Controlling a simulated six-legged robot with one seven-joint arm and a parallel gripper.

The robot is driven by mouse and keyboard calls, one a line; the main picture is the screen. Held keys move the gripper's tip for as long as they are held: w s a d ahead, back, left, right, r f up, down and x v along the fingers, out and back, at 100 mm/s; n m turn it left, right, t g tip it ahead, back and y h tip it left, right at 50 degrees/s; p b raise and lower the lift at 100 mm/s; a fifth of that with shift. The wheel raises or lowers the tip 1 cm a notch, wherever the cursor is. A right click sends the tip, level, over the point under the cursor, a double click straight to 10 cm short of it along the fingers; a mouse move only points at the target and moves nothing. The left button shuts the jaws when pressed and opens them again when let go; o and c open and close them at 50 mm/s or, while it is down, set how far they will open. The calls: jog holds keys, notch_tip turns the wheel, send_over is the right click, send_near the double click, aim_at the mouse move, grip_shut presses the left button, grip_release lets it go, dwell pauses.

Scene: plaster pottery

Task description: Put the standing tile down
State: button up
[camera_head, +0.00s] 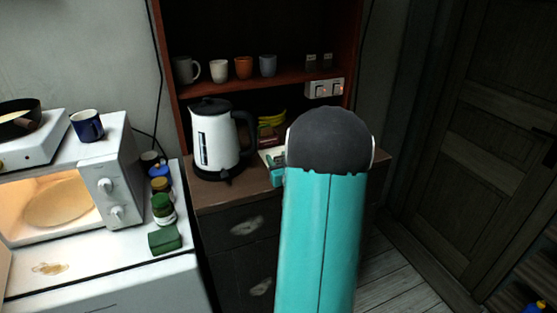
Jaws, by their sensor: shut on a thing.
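My teal arm link with its dark rounded cap fills the lower middle of the view and hides what lies behind it. I cannot make out my gripper's fingers. A small pale item (267,157) shows partly at the cap's left edge, above the cabinet top, with a small teal piece just below it. I cannot tell whether the pale item is the standing tile, or whether it touches the cabinet. No other tile can be made out.
A white kettle (213,145) stands on the dark cabinet (220,193), left of my arm. Bananas (271,118) lie behind. Mugs (244,67) line the shelf above. A white microwave (118,170), jars (162,205) and a green sponge (165,240) are left. Open floor (400,285) is right.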

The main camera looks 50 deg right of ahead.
jog(key=shift+f, duration=0.15)
jog(key=o, duration=1)
jog(key=shift+c, duration=0.2)
jog(key=shift+s+r, duration=0.1)
jog(key=shift+r, duration=0.1)
jog(key=v, duration=1.2)
jog(key=w+a+r+n+g+y, duration=0.1)
jog(key=w+a+r+g, duration=0.25)
jog(key=w+a, duration=0.45)
jog(key=s+a+r+n+g+y, duration=0.1)
jog(key=a+r+g+y, duration=0.1)
jog(key=a, duration=1)
jog(key=s+a+r+n+g+y, duration=0.1)
jog(key=s+a+r+n+y, duration=0.1)
jog(key=a, duration=1.1)
jog(key=shift+s+a+g+y, duration=0.2)
jog(key=shift+s+g+y, duration=0.15)
jog(key=shift+y, duration=0.45)
jog(key=shift+o, duration=0.5)
jog(key=s+a+n+g+y, duration=0.2)
jog(key=s+a, duration=0.6)
jog(key=a, duration=0.1)
jog(key=shift+g+y, duration=0.3)
